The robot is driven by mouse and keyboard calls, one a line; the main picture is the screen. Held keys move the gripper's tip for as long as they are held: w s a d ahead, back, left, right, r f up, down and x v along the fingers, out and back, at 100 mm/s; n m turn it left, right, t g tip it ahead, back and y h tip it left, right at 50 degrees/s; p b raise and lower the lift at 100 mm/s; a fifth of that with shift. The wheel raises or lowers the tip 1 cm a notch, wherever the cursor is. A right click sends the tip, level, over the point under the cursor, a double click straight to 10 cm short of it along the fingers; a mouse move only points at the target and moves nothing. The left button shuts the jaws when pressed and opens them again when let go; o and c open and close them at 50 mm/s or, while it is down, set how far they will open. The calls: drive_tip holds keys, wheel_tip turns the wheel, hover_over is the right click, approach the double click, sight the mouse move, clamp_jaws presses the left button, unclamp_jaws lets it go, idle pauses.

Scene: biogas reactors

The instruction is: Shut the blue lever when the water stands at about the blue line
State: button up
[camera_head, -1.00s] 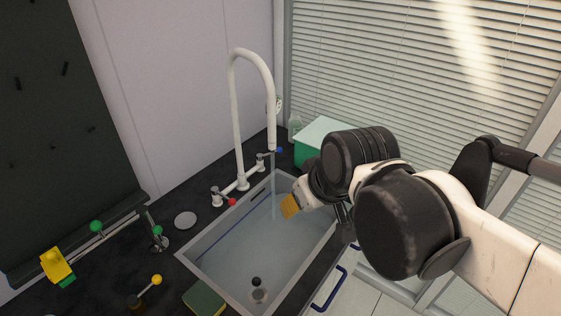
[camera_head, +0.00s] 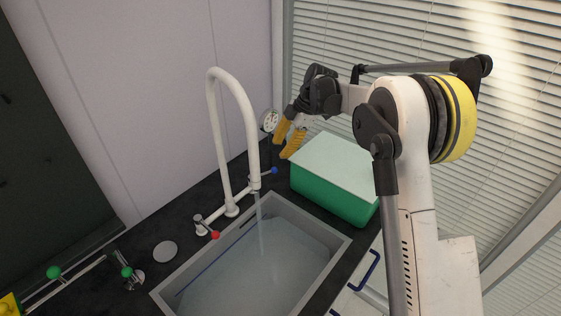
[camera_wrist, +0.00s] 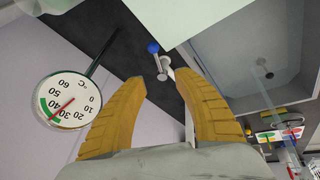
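The blue lever (camera_head: 274,170) is a small blue-tipped handle at the base of the white tap (camera_head: 222,130), on its right side. It also shows in the wrist view (camera_wrist: 153,47), ahead of and between my fingertips. My gripper (camera_head: 282,148) is open and empty, with yellow fingers pointing down above the lever, apart from it; it also shows in the wrist view (camera_wrist: 160,78). Water (camera_head: 250,280) stands in the sink (camera_head: 330,262), and a stream falls from the spout. The blue line (camera_head: 215,260) runs along the sink's left wall, close to the water's edge.
A green box with a pale lid (camera_head: 335,165) stands right of my gripper. A round thermometer dial (camera_head: 269,121) is just left of the fingers, large in the wrist view (camera_wrist: 68,101). A red-tipped lever (camera_head: 214,235) is on the tap's left. A grey disc (camera_head: 165,250) lies left.

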sight(264, 173)
drive_tip(key=shift+n, duration=0.5)
drive_tip(key=b+x, duration=0.1)
drive_tip(key=x, duration=0.3)
drive_tip(key=b+x, duration=0.1)
drive_tip(key=x, duration=0.3)
drive_tip(key=w+b+x, duration=0.1)
drive_tip(key=x, duration=0.3)
drive_tip(key=shift+d+f, duration=0.25)
drive_tip(key=shift+d, duration=0.05)
clamp_jaws()
